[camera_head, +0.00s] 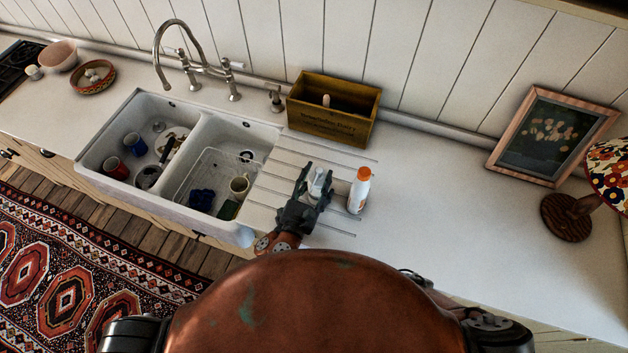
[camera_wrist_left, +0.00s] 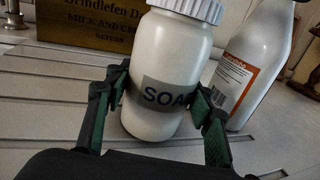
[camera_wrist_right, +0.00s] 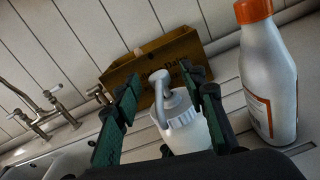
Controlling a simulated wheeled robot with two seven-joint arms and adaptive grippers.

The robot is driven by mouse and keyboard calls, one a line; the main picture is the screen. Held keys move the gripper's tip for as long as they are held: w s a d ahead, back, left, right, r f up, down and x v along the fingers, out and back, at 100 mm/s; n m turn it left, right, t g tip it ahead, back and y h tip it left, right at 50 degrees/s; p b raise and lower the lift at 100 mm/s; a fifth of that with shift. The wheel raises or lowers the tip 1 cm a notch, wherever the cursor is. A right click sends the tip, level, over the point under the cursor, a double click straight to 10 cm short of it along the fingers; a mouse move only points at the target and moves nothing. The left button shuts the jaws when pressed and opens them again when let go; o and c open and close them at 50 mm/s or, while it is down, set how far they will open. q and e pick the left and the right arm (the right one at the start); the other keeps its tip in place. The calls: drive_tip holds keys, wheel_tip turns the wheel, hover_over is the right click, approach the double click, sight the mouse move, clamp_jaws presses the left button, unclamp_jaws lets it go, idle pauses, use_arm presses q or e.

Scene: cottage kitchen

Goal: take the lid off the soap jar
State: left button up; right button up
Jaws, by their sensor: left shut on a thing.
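The soap jar (camera_wrist_left: 172,70) is white with a grey SOAP label and stands upright on the ribbed drainboard. My left gripper (camera_wrist_left: 160,95) is shut on the jar's body, one finger on each side. The white ribbed lid (camera_wrist_right: 187,128) with its pump spout (camera_wrist_right: 160,88) is on the jar; its lower rim also shows in the left wrist view (camera_wrist_left: 190,8). My right gripper (camera_wrist_right: 168,85) is open, its fingers apart on either side of the pump and lid. In the head view, the right gripper (camera_head: 316,182) hides most of the jar, and I cannot pick out the left one.
A white bottle with an orange cap (camera_head: 359,192) stands close to the right of the jar. A wooden box (camera_head: 332,118) is behind. The double sink (camera_head: 188,113) with dishes is to the left. The counter (camera_head: 430,200) right of the bottle is clear up to a lamp (camera_head: 570,214).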

drive_tip(key=shift+c, duration=0.3)
clamp_jaws()
idle(0.3)
drive_tip(key=shift+r, duration=0.2)
idle(0.7)
drive_tip(key=shift+r, duration=1)
drive_tip(key=shift+r, duration=0.15)
drive_tip(key=shift+r, duration=1.85)
use_arm(q)
drive_tip(key=o, duration=1.8)
